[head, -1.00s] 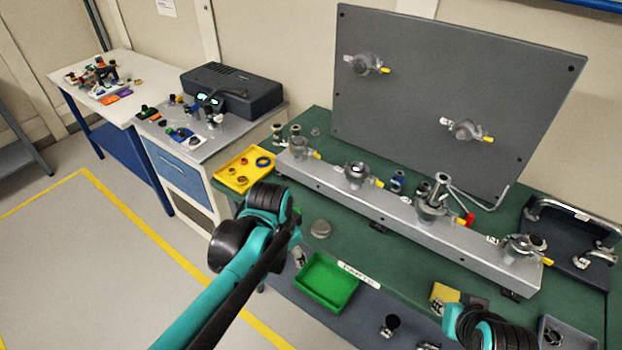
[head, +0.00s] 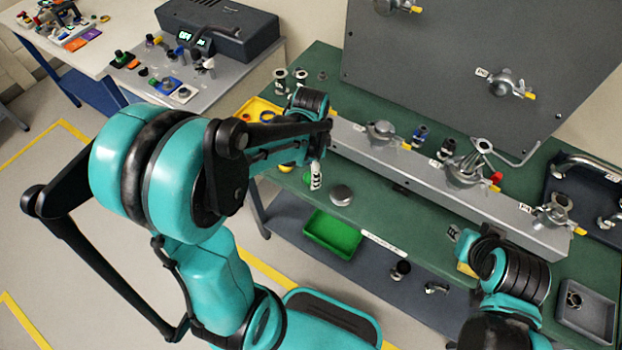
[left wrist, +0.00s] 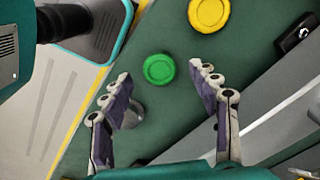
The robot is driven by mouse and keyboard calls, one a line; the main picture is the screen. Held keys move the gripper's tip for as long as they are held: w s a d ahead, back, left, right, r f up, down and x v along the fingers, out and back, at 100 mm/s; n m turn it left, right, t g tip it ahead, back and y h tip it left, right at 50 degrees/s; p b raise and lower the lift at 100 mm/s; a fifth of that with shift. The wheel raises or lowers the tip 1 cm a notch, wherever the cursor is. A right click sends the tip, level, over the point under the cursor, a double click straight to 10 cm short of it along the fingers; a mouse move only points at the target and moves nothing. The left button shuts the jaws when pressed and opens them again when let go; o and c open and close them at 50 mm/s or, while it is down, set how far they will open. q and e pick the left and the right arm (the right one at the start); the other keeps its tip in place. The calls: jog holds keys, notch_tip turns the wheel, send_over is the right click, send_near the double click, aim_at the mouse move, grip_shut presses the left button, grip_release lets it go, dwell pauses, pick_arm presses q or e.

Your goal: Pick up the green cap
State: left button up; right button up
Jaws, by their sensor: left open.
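The green cap (left wrist: 159,68) is a round lid lying on the green bench top in the left wrist view. My left gripper (left wrist: 166,82) is open and empty, with its two fingers spread to either side below the cap in that picture. The cap lies near the line between the fingertips, not gripped. In the head view my left gripper (head: 316,178) hangs over the bench's front edge area, and my own arm mostly hides the cap. My right arm shows at lower right; its gripper's fingers are not clear.
A yellow cap (left wrist: 208,14) lies close by at upper right in the left wrist view. A grey disc (head: 341,195) lies right of my left gripper. The long metal rail (head: 420,185) with clamps stands behind.

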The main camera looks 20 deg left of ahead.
pick_arm(q)
jog(key=shift+f, duration=0.95)
jog(key=c, duration=0.9)
jog(key=shift+o, duration=0.2)
jog(key=shift+r, duration=0.1)
jog(key=shift+r, duration=0.5)
jog(key=r+p, duration=0.1)
jog(key=r, duration=0.1)
jog(key=d+r+p, duration=0.1)
jog(key=r, duration=0.1)
jog(key=shift+w+d, duration=0.1)
jog(key=d+r+p, duration=0.1)
jog(key=d+r, duration=0.2)
jog(key=d, duration=0.2)
jog(key=w+d+r+p, duration=0.1)
jog(key=d+r, duration=0.2)
jog(key=d, duration=0.2)
jog(key=shift+w+d, duration=0.2)
jog(key=shift+d, duration=0.05)
